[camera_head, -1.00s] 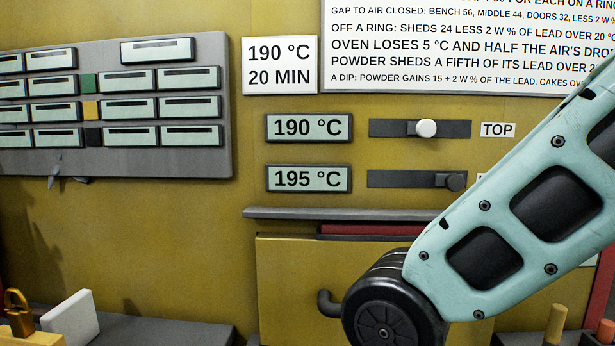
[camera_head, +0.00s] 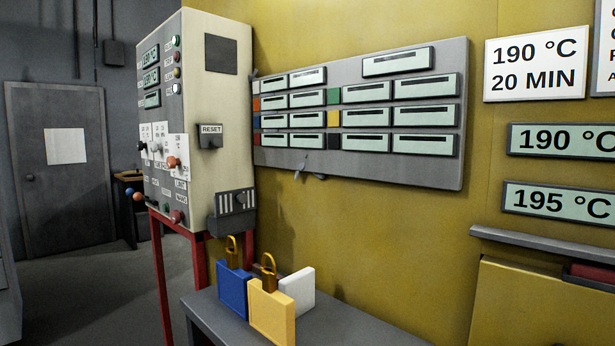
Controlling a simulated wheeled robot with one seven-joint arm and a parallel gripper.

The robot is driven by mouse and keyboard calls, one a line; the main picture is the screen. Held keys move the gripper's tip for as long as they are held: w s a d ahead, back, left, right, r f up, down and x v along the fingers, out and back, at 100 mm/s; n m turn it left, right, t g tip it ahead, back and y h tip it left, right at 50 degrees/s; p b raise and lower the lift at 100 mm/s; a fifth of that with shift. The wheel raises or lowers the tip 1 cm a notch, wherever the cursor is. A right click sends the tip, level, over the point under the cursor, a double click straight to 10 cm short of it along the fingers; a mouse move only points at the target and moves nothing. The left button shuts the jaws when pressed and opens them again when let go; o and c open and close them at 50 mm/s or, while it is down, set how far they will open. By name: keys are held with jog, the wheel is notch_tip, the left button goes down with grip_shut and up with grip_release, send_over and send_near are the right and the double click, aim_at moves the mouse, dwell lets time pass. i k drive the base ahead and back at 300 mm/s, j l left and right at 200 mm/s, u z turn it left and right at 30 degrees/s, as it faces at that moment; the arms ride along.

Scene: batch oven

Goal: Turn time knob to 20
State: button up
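A cream control cabinet (camera_head: 222,90) stands on red legs left of the yellow oven wall. Its narrow front face carries small displays, a column of lamps, and several knobs on white scale plates. A white sign (camera_head: 536,68) reads 190 °C, 20 MIN. My gripper is not in view.
A grey bench (camera_head: 350,328) holds a blue padlock-shaped block (camera_head: 232,288), a yellow one (camera_head: 272,312) and a white block (camera_head: 298,290). A grey panel of label slots (camera_head: 455,150) hangs on the wall. Open floor (camera_head: 90,290) lies left of the cabinet, before a grey door (camera_head: 60,205).

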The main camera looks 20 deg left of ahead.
aim_at(154, 147)
jog(key=j+u, duration=0.15)
jog(key=u, duration=2.45)
jog(key=i, duration=3.7)
jog(key=i+j+z, duration=0.2)
jog(key=i+z, duration=0.25)
jog(key=i+j+z, duration=0.35)
jog(key=i+z, duration=0.15)
jog(key=z, duration=2.2)
